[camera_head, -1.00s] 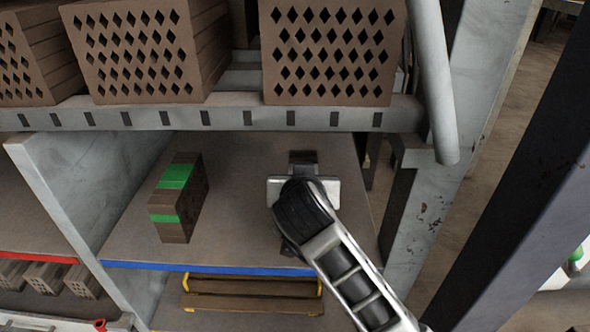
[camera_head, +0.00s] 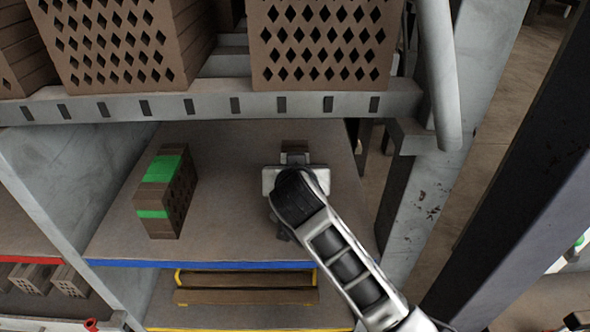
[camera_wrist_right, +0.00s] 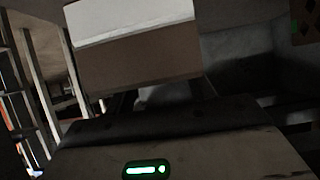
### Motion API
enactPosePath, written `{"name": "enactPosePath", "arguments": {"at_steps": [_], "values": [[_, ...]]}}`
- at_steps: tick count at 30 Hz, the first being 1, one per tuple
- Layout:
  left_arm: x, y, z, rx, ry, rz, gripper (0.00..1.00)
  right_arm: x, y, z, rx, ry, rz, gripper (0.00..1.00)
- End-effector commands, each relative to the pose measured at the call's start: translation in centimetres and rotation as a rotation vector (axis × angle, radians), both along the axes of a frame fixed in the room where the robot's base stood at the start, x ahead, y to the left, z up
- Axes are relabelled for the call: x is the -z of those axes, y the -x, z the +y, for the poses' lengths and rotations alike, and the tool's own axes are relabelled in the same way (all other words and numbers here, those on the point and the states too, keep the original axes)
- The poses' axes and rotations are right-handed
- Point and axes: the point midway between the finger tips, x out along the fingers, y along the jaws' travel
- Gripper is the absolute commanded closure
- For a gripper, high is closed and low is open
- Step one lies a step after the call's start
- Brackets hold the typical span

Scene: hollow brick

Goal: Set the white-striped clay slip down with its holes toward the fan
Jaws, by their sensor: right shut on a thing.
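My right gripper (camera_head: 295,169) is shut on the white-striped clay slip, above the blue-edged shelf board (camera_head: 230,230). In the head view only a small brown end of the slip (camera_head: 295,146) shows beyond the gripper. In the right wrist view the slip (camera_wrist_right: 140,60) is a brown block with a broad white band along its upper part. Its holes do not show in either view. I cannot tell whether it touches the board. No fan can be made out. My left gripper is not in view.
A green-striped brick (camera_head: 165,192) stands left on the same board, with bare board between it and my gripper. Stacked hollow bricks (camera_head: 322,45) sit on the shelf above, behind a grey beam (camera_head: 215,107). A grey post (camera_head: 440,150) stands at the right. A yellow-edged shelf lies below.

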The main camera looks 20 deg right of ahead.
Motion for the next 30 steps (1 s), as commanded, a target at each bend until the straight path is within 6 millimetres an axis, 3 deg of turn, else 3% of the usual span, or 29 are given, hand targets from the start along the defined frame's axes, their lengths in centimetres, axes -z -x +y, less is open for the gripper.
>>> {"name": "enactPosePath", "arguments": {"at_steps": [3,4,6,17,30], "values": [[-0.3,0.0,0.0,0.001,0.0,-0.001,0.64,-0.1,-0.1,0.0,-0.001,0.001,-0.009,0.73],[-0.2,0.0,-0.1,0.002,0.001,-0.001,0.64,0.3,0.0,0.0,0.0,0.001,0.001,0.4],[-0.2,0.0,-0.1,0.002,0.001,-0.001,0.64,0.3,0.0,0.0,0.0,0.001,0.001,0.24],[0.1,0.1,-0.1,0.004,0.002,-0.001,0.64,-0.1,0.1,0.1,-0.001,0.0,-0.001,0.24],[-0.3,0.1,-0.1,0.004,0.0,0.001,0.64,-4.2,7.3,2.2,-0.002,-0.001,0.0,0.24]]}}
